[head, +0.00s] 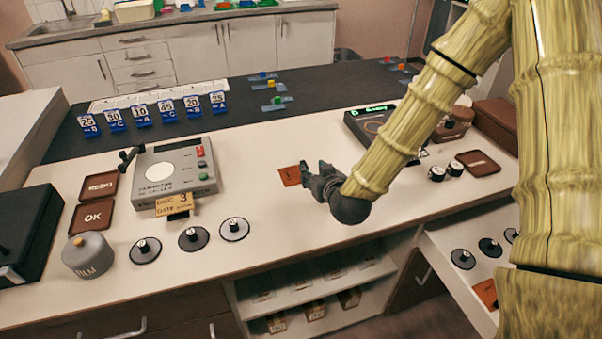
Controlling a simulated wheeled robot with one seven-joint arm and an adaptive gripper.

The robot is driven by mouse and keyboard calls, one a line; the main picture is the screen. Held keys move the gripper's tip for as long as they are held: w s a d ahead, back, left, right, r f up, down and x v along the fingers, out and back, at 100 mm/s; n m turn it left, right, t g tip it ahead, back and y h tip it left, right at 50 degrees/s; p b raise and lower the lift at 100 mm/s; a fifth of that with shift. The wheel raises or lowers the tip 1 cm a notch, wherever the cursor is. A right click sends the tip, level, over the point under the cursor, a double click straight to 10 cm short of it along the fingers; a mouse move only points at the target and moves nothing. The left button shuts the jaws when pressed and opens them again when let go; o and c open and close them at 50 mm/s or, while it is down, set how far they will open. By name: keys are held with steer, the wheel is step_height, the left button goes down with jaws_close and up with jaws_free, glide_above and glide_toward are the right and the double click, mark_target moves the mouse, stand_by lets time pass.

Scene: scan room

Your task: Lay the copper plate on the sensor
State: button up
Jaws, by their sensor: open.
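A copper-coloured square plate (289,176) lies flat on the white bench top, near the middle. My gripper (312,178) is open just right of the plate, fingers pointing left; it partly covers the plate's right side. I cannot tell whether it touches the plate or how high it is. A grey instrument (182,153) with a round white disc, a small display and red and green buttons stands at the left. A black instrument (356,119) with a green-lit display and a ring on top stands behind my arm, partly hidden. I cannot tell which one is the sensor.
Brown trays, one marked OK (94,216), a grey weight (89,256) and several knobbed discs (193,239) stand at the left. A tan card (174,204) leans at the grey instrument. Another copper-coloured plate (487,293) lies lower right. The bench around my gripper is clear.

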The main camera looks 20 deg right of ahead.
mark_target(304, 163)
steer(key=x, duration=0.4)
steer(key=shift+w+a+p, duration=0.1)
steer(key=shift+a+p, duration=0.1)
steer(key=shift+p, duration=0.1)
steer(key=shift+p+x, duration=0.65)
steer(key=shift+x, duration=1.9)
steer(key=shift+d, duration=0.15)
jaws_close()
